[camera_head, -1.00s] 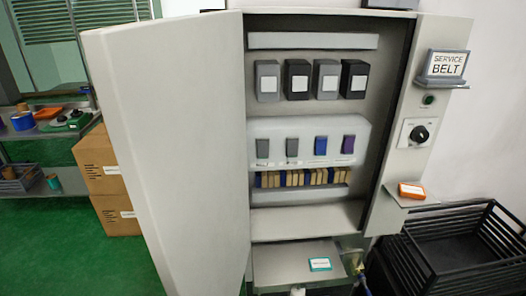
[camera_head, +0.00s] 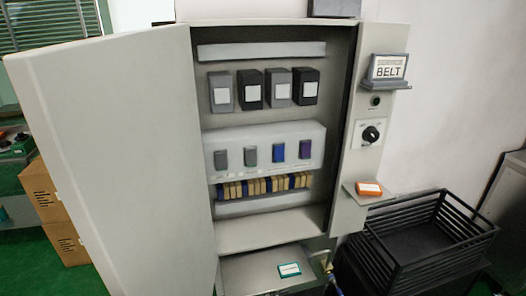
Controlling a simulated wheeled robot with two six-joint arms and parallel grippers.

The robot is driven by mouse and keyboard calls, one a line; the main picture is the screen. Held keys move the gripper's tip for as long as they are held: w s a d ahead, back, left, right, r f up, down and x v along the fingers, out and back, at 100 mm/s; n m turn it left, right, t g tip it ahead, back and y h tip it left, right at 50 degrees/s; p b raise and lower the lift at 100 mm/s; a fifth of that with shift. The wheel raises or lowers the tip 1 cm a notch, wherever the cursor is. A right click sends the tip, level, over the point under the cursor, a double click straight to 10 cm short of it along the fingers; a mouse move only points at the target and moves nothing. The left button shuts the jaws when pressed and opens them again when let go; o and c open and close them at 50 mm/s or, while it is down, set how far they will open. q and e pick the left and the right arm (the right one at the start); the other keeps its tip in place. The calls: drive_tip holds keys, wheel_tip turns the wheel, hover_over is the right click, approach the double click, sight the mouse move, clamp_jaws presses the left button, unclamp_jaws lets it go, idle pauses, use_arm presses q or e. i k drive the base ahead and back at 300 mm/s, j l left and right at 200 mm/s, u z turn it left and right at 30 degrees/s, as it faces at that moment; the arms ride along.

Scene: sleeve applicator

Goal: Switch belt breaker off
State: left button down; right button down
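An open grey electrical cabinet (camera_head: 265,222) stands ahead, its door (camera_head: 115,140) swung out to the left. Inside, a white panel (camera_head: 265,133) carries a row of breakers: two grey ones (camera_head: 221,159) (camera_head: 251,154), a blue one (camera_head: 279,151) and a purple one (camera_head: 305,149). The small labels under them are too blurred to read. Neither of my grippers is in view.
An orange-and-white item (camera_head: 369,189) lies on a small side shelf. A lower shelf (camera_head: 250,275) holds a green-and-white card (camera_head: 289,270). A black slatted crate (camera_head: 425,250) stands at right. Cardboard boxes (camera_head: 50,205) are behind the door at left.

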sight(221, 158)
drive_tip(key=i+l, duration=0.25)
drive_tip(key=l, duration=0.15)
drive_tip(key=i+l, duration=0.2)
drive_tip(key=l, duration=0.2)
drive_tip(key=i+l, duration=0.25)
drive_tip(key=l, duration=0.15)
